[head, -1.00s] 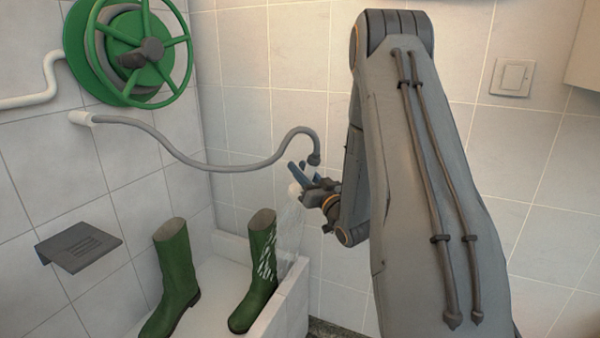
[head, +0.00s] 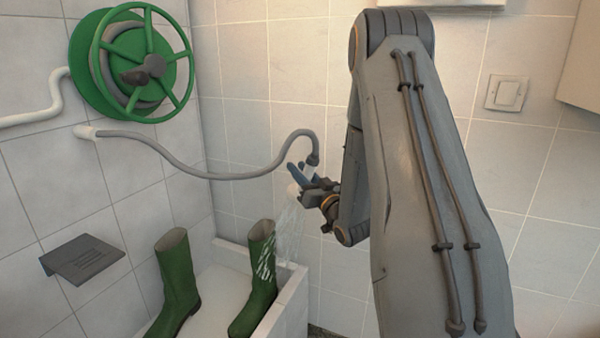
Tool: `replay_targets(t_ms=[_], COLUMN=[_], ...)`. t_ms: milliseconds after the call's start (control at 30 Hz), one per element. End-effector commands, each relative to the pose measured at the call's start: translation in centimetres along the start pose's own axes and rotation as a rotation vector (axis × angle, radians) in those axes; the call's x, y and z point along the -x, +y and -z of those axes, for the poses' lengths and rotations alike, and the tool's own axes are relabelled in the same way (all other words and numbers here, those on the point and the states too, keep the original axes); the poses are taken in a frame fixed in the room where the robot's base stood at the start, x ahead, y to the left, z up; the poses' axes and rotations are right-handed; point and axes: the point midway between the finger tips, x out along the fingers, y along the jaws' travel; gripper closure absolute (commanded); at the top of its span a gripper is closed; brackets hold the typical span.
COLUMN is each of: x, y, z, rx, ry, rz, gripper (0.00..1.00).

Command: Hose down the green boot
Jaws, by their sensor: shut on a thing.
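My gripper (head: 308,190) is shut on the spray nozzle (head: 297,174) at the end of the grey hose (head: 230,175). A pale spray of water (head: 289,225) falls from the nozzle, down beside the right boot. Two green boots stand upright in the white basin. The right green boot (head: 256,290) has white streaky marks on its upper shaft, on the side facing the spray. The left green boot (head: 175,285) looks plain, with no such marks. The gripper is above and to the right of the right boot, apart from it. My arm hides part of the gripper.
The white basin (head: 292,302) has a raised rim on its right and back. A green hose reel (head: 140,62) is on the left wall, above a small grey shelf (head: 82,259). A light switch (head: 506,94) is on the tiled back wall.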

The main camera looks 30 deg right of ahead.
Motion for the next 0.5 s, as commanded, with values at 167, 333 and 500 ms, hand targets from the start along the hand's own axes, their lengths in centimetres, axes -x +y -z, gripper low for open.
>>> replay_targets(t_ms=[167,333,500], x=[-0.2,-0.4,-0.2], y=[-0.1,-0.3,-0.8], z=[0.9,1.5,1.5], rx=[0.001,0.001,0.000], ry=[0.002,0.002,0.002], rz=[0.001,0.001,0.001], gripper=[1.00,1.00,1.00])
